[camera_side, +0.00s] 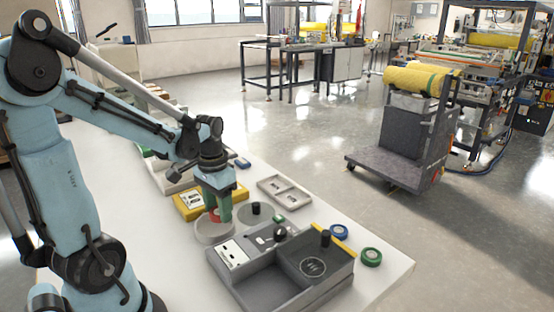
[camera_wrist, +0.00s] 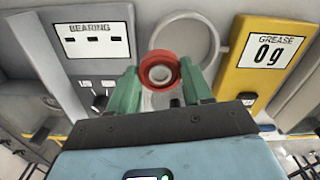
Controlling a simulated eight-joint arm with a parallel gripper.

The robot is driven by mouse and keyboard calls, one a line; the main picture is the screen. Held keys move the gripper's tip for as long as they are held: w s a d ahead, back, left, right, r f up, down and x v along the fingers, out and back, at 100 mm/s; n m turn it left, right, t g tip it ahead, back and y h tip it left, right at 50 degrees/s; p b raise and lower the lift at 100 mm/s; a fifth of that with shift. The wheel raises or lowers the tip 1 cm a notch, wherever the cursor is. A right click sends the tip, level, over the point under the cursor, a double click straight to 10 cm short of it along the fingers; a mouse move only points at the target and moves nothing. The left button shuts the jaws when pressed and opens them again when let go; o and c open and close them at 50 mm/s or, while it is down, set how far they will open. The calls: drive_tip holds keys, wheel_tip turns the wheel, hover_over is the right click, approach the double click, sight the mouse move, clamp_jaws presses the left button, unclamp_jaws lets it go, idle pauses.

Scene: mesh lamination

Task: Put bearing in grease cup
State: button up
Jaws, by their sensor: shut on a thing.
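The bearing shows as a red ring with a pale centre (camera_wrist: 160,73), held between the two green fingertips of my gripper (camera_wrist: 161,86). In the side view my gripper (camera_side: 218,208) points down, with a bit of the red bearing (camera_side: 214,215) showing at its fingers. A round, pale, shallow dish, likely the grease cup (camera_side: 212,236), stands just below the bearing in the side view. Its rim shows behind the bearing in the wrist view (camera_wrist: 153,38). The bearing appears above the dish's rim; I cannot tell whether they touch.
A yellow scale (camera_side: 183,206) labelled grease, reading 0 g, stands beside the dish. A grey tray (camera_side: 277,286) with a bearing label panel (camera_side: 233,253) is on the other side. Blue (camera_side: 338,232) and green (camera_side: 371,257) tape rolls lie at the table's right.

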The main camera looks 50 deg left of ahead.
sight(215, 230)
drive_tip(key=a+f, duration=0.2)
drive_tip(key=a, duration=0.1)
drive_tip(key=shift+s+a+f, duration=0.1)
drive_tip(key=shift+a, duration=0.1)
drive_tip(key=shift+f, duration=1.95)
drive_tip(key=shift+f, duration=0.1)
drive_tip(key=o, duration=0.8)
wheel_tip(215, 230, up, 12)
drive_tip(key=w+d+r+m+t, duration=0.1)
drive_tip(key=d+t, duration=0.6)
drive_tip(key=d, duration=1)
drive_tip(key=shift+w+d+m, duration=0.25)
drive_tip(key=shift+w+m, duration=0.35)
drive_tip(key=shift+w, duration=0.45)
